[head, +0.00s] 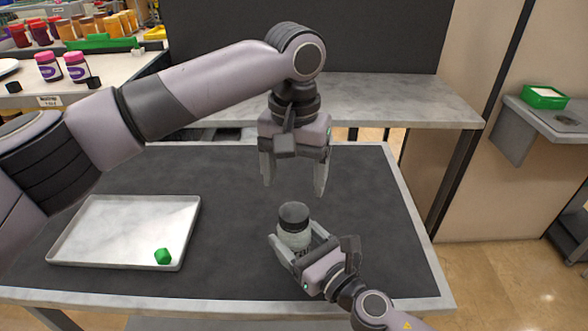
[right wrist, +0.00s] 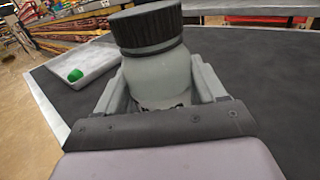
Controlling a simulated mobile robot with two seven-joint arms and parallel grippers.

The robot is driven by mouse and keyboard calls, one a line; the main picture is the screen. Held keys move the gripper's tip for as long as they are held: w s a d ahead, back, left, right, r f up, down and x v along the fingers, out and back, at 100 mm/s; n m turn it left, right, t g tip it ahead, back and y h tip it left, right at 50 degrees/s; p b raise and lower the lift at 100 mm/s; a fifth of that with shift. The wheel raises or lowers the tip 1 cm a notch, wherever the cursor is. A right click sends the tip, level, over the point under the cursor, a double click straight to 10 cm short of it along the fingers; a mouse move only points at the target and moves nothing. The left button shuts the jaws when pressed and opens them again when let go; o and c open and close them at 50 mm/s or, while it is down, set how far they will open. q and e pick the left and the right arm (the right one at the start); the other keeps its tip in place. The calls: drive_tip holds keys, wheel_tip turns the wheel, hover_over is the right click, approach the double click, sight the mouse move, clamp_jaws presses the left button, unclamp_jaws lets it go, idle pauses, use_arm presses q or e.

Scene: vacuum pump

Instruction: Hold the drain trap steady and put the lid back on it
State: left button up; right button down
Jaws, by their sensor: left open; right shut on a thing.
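The drain trap is a pale, translucent jar (head: 292,240) standing upright on the dark table. It also shows in the right wrist view (right wrist: 158,78). A black ribbed lid (head: 294,212) sits on top of the jar. In the right wrist view the lid (right wrist: 146,24) looks slightly tilted, with a pale band and a thin dark ring below it. I cannot tell whether it is tight. My right gripper (head: 293,233) is shut on the jar's body, one finger on each side. My left gripper (head: 293,188) is open and empty, pointing down just above the lid, apart from it.
A grey bench (head: 390,100) stands behind. The table right of the jar is clear.

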sight(294, 211)
use_arm(q)
drive_tip(key=n, duration=0.6)
drive_tip(key=shift+r, duration=0.15)
drive_tip(key=n, duration=0.6)
drive_tip(key=shift+r+n, duration=0.15)
drive_tip(key=shift+n, duration=0.15)
drive_tip(key=shift+f, duration=4)
drive_tip(key=shift+c, duration=0.2)
drive_tip(key=c, duration=1.1)
drive_tip(key=shift+o, duration=0.2)
